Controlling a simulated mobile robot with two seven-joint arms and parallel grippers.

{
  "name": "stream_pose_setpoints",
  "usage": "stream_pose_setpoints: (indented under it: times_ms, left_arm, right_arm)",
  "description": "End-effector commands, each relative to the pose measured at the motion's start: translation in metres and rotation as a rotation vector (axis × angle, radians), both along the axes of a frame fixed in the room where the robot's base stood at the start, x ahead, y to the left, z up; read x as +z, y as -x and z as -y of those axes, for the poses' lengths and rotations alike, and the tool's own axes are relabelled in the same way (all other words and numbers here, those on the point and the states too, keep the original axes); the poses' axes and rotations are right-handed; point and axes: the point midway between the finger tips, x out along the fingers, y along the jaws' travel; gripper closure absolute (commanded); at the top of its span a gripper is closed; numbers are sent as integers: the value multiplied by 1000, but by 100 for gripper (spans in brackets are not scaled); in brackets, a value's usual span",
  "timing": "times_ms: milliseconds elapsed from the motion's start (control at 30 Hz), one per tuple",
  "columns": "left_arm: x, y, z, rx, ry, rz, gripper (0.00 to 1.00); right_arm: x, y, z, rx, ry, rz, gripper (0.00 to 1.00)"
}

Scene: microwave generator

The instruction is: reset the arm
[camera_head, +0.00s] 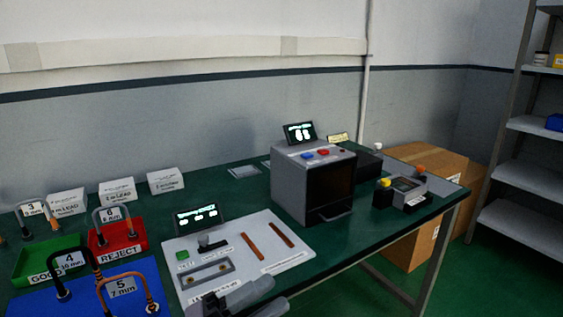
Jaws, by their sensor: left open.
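My left gripper (268,292) shows at the bottom of the head view, over the front edge of the white board on the green table. Its two fingers point to the right and are apart, with nothing seen between them. My right gripper is not in view. The white board (285,222) bears two brown strips, a grey slotted plate and a green button. My gripper covers part of its front edge.
A grey microwave-like box (291,188) stands behind the board. Red (140,245) and green (22,270) trays and a blue mat (35,302) with cable loops lie at left. A small grey device (408,188) sits at right. Cardboard boxes (405,240) and shelves (517,180) stand beyond the table.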

Motion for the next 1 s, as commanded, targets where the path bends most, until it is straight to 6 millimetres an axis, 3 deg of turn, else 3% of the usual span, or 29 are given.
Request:
stream_pose_setpoints:
  times_ms: [167, 300, 467, 600, 800, 1000]
  left_arm:
    - [-53, -11, -39, 220, 183, -386, 60]
    - [-111, -4, -77, 395, 300, -694, 60]
    - [-188, 30, -120, 594, 413, -1053, 60]
    - [-246, 77, -151, 747, 485, -1324, 60]
    - [-287, 127, -173, 870, 539, -1543, 60]
    - [-293, 135, -176, 890, 545, -1577, 60]
  right_arm:
    - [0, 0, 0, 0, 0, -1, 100]
    - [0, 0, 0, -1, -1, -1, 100]
    - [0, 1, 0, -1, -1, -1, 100]
    - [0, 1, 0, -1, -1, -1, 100]
    - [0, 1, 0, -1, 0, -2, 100]
    - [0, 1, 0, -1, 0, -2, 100]
